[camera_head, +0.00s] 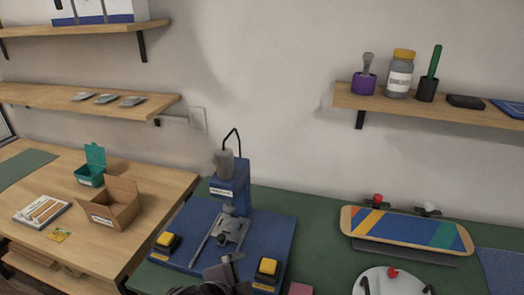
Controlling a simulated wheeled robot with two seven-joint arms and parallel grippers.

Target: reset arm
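A dark and grey shape (215,280) at the bottom edge, in front of the blue press (232,185), looks like part of my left gripper. It is cut off, and its fingers cannot be made out. Two dark upright pieces stand apart at the bottom right, over a white round dish (378,275) with a small red part (393,272). I cannot tell whether they are my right gripper's fingers. A grey metal part (232,229) lies on the press's blue base. Nothing is clearly held.
Yellow buttons (166,240) (267,267) flank the press. An open cardboard box (112,208) and a teal box (90,173) stand on the left wooden table. Shelves line the wall.

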